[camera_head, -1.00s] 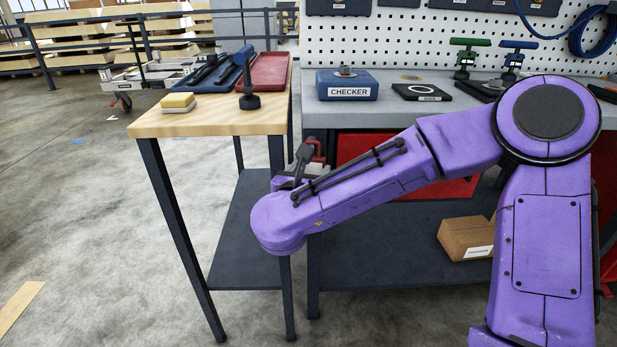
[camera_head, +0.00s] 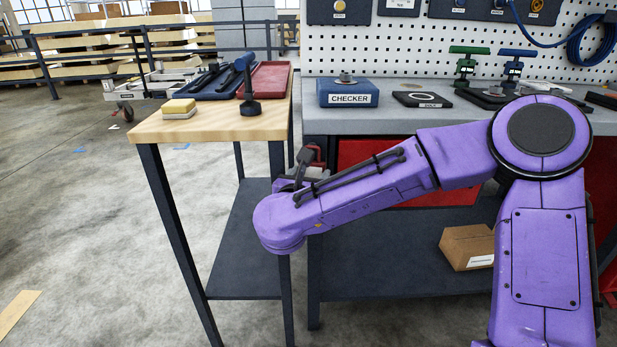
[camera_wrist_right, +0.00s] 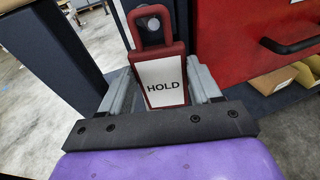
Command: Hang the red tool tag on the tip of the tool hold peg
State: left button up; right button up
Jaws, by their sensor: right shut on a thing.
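The red tool tag (camera_wrist_right: 164,82) has a white face reading HOLD and a loop with a hole at its top. My right gripper (camera_wrist_right: 162,78) is shut on it, one finger on each side, with the loop sticking out beyond the fingers. In the head view my right gripper (camera_head: 297,178) is mostly behind my purple forearm, in front of the gap between wooden table and grey bench. Only a bit of the red tag (camera_head: 317,156) shows there. My left gripper is out of view.
The wooden table (camera_head: 215,128) holds a yellow sponge, a dark upright tool and trays. The grey bench (camera_head: 400,122) carries the blue CHECKER box (camera_head: 347,92) and green and blue stands. A red drawer with a black handle (camera_wrist_right: 290,45) is close beside my right gripper.

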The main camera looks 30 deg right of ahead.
jog(key=shift+f, duration=0.15)
jog(key=o, duration=1.1)
jog(key=shift+c, duration=0.2)
jog(key=shift+o, duration=0.3)
jog(key=shift+s+d, duration=0.1)
jog(key=shift+s+a+r, duration=0.15)
jog(key=shift+a+r, duration=0.05)
jog(key=shift+a, duration=0.25)
jog(key=p+v, duration=0.1)
jog(key=v, duration=0.8)
jog(key=shift+s, duration=0.3)
